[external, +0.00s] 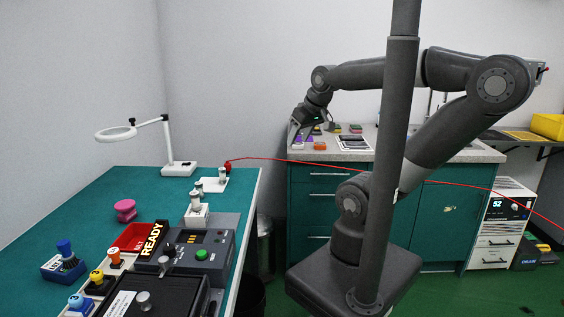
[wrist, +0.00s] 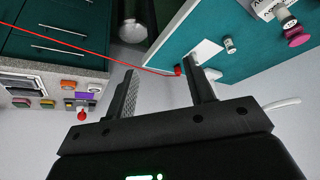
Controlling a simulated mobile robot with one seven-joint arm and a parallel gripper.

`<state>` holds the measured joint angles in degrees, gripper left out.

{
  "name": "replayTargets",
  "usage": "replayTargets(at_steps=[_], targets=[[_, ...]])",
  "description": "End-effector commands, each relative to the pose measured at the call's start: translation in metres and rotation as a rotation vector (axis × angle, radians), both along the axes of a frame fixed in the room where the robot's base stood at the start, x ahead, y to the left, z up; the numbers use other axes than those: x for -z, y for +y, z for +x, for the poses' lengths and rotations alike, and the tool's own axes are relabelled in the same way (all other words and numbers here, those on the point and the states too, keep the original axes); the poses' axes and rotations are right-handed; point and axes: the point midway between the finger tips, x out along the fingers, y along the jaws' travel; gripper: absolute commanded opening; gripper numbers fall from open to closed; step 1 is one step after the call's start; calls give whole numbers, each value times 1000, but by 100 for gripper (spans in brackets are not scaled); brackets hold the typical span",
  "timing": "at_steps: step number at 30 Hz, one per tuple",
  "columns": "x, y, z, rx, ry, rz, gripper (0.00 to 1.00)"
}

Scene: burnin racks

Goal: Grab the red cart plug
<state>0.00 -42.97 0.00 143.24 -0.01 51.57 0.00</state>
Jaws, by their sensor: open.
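The red cart plug (external: 228,167) is at the back edge of the green bench, beside a white plate. A thin red cable (external: 330,163) runs from it to the right, toward the white cart. In the wrist view the plug (wrist: 178,70) appears small and distant, between the fingertips and close to the right finger's tip. My gripper (wrist: 159,67) is open with nothing between its fingers. In the external view my gripper (external: 297,131) is raised to the right of the plug, over the counter's left end and well apart from the plug.
The green bench (external: 85,197) holds a magnifier lamp (external: 180,168), small posts on white plates (external: 197,208), a READY device (external: 187,250) and several knobs. The counter (external: 385,150) carries colored blocks. A white cart (external: 500,220) stands at right. The air between gripper and plug looks clear.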

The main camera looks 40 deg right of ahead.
Motion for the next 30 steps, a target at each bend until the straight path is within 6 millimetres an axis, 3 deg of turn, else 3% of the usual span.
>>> replayTargets(at_steps=[20, 25, 30], targets=[[-1, 0, 2, 1, 1, 2, 52], [-7, 0, 28, 20, 14, 16, 52], [-11, 0, 79, 58, 34, 37, 52]])
